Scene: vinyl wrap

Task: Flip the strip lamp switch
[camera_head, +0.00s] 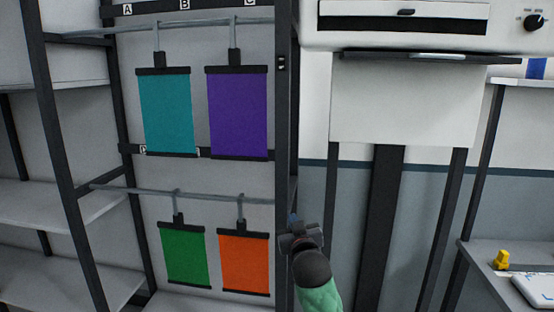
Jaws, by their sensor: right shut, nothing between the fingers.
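A small dark switch plate with pale marks (281,63) sits high on the dark upright post of the rack; it may be the strip lamp switch, but it is too small to read its position. My right gripper (292,219) is in front of the lower part of that post, well below the plate and apart from it. The right gripper is shut and empty, pointing up. Whether it touches the post cannot be told. My left gripper is out of view.
Teal (166,112), purple (238,116), green (185,256) and orange (244,263) sheets hang from rack rods left of the post. A white machine (410,30) with a knob (534,22) stands upper right. A shelf at right holds a yellow item (502,260).

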